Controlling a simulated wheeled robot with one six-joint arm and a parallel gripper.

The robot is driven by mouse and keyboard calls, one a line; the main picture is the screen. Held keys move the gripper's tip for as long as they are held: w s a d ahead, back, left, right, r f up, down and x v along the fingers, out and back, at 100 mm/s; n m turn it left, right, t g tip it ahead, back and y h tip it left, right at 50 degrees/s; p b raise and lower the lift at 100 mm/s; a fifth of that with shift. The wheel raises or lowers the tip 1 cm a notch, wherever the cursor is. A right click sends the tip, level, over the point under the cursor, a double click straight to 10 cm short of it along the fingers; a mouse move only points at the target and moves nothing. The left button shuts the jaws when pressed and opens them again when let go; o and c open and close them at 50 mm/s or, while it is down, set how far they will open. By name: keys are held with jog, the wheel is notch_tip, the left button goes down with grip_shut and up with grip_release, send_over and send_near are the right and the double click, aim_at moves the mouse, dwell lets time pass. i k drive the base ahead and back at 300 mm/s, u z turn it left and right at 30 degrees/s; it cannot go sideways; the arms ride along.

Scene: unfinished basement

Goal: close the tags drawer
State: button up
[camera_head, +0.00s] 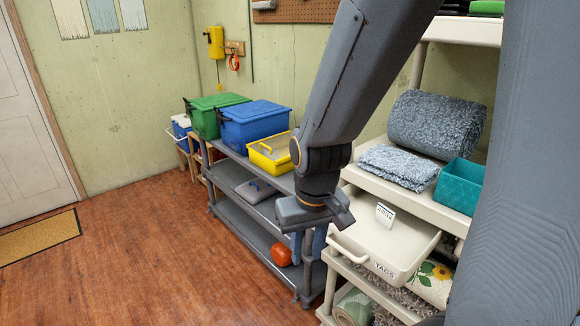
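The tags drawer (390,238) is a shallow cream tray with a "TAGS" label on its front right part and a bar handle (347,249) at its front left. It juts out of the cream shelf unit, so it stands open. A small white card marked "WINTER" (385,215) shows at the drawer's back. My gripper (315,212) is at the end of my grey arm, in the picture just above and left of the handle. It appears apart from the handle.
Cream shelves (437,206) hold a rolled grey rug (436,122), a folded one (398,166) and a teal bin (460,184). A grey shelf (262,206) to the left carries green, blue and yellow containers. My arm hides part of the right side.

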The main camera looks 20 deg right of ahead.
aim_at(394, 255)
jog(key=u, duration=1.15)
jog(key=k, duration=0.65)
jog(key=z, duration=1)
